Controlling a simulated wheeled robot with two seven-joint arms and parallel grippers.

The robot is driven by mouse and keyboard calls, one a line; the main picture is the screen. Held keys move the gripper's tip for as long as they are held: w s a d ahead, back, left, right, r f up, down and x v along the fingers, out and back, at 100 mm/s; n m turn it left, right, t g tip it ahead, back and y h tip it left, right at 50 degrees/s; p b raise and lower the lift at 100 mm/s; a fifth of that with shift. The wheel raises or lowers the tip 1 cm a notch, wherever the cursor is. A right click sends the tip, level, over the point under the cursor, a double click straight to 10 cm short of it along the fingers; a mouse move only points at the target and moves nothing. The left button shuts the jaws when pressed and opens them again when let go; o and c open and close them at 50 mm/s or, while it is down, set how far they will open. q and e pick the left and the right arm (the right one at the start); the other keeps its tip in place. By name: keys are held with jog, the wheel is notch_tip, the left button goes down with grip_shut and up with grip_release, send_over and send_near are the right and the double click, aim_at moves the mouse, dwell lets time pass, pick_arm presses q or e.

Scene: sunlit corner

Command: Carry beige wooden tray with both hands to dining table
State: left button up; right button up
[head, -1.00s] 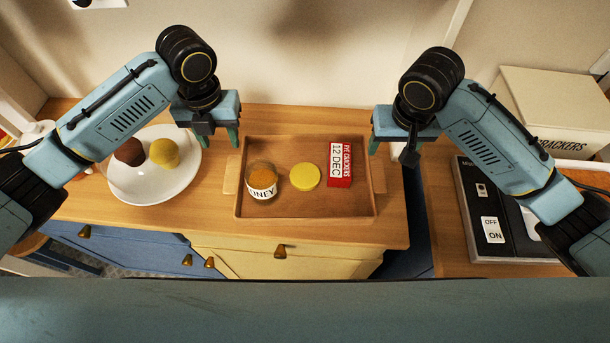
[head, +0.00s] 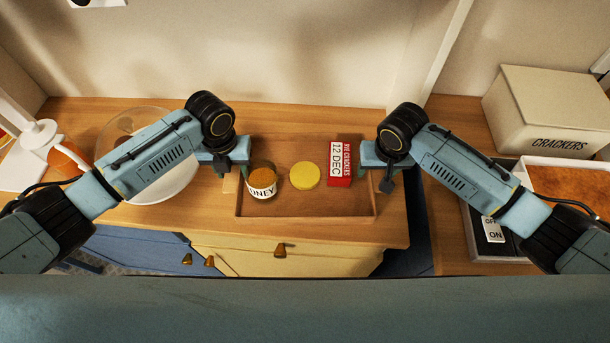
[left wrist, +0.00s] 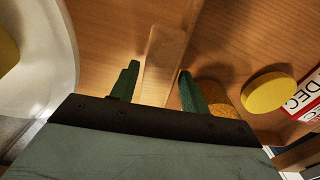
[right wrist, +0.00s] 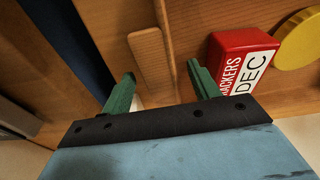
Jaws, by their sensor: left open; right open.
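The beige wooden tray (head: 300,211) lies on the wooden cabinet top. It holds a honey jar (head: 262,182), a yellow round thing (head: 305,175) and a red and white box (head: 340,165). My left gripper (head: 238,168) is open at the tray's left end. In the left wrist view the left handle (left wrist: 164,60) lies between its green fingers (left wrist: 158,85). My right gripper (head: 372,172) is open at the tray's right end. In the right wrist view the right handle (right wrist: 151,62) shows between and beyond its fingers (right wrist: 162,80). I cannot tell whether either gripper touches a handle.
A lamp (head: 36,132) is at far left. A gap separates the counters.

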pick_arm(q)
jog(key=c, duration=0.9)
pick_arm(e)
jog(key=c, duration=0.9)
pick_arm(q)
grip_shut()
pick_arm(e)
grip_shut()
pick_arm(q)
jog(key=shift+w+r, duration=0.1)
jog(key=shift+r, duration=0.05)
pick_arm(e)
jog(key=shift+r, duration=0.15)
